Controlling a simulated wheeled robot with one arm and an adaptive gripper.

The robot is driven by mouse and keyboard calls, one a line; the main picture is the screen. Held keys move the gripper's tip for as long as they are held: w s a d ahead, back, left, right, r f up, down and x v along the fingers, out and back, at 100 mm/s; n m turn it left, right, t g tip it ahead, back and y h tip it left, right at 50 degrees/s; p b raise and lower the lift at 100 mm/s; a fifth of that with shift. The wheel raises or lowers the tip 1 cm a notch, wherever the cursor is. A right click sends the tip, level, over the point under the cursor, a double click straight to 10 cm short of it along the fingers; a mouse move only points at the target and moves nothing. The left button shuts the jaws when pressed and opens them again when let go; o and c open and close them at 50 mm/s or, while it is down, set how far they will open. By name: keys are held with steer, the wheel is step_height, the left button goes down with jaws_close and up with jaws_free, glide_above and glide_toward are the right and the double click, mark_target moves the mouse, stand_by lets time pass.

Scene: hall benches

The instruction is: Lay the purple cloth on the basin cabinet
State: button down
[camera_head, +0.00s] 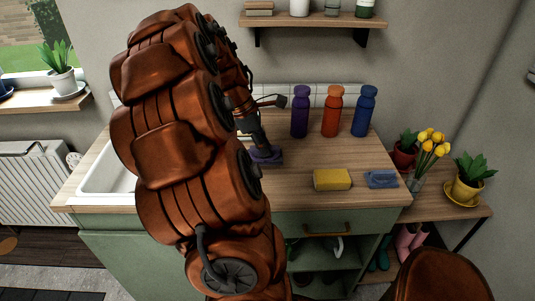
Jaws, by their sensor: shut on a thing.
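The basin cabinet (300,205) has a wooden top and a green body. A white basin (105,178) is set in its left part. My gripper (264,150) is over the wooden top, right of the basin, mostly hidden behind my own arm. It is shut on the purple cloth (267,159), which shows as a small folded purple piece at the fingertips. The cloth is at or just above the wooden top; I cannot tell whether it touches.
A purple bottle (299,113), an orange bottle (332,112) and a blue bottle (364,113) stand at the back. A yellow sponge (332,179) and a folded blue cloth (381,180) lie near the front edge. Bare wood shows between the bottles and sponge.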

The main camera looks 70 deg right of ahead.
steer(key=shift+s+d, duration=0.3)
steer(key=shift+s, duration=0.1)
steer(key=shift+f, duration=1.8)
steer(key=shift+f, duration=0.15)
steer(key=c, duration=1.1)
jaws_free()
steer(key=shift+o, duration=0.2)
steer(key=v, duration=1.1)
steer(key=shift+w+r, duration=0.1)
steer(key=shift+r, duration=0.2)
steer(key=shift+a+r, duration=0.1)
steer(key=shift+r, duration=0.2)
steer(key=shift+w, duration=0.1)
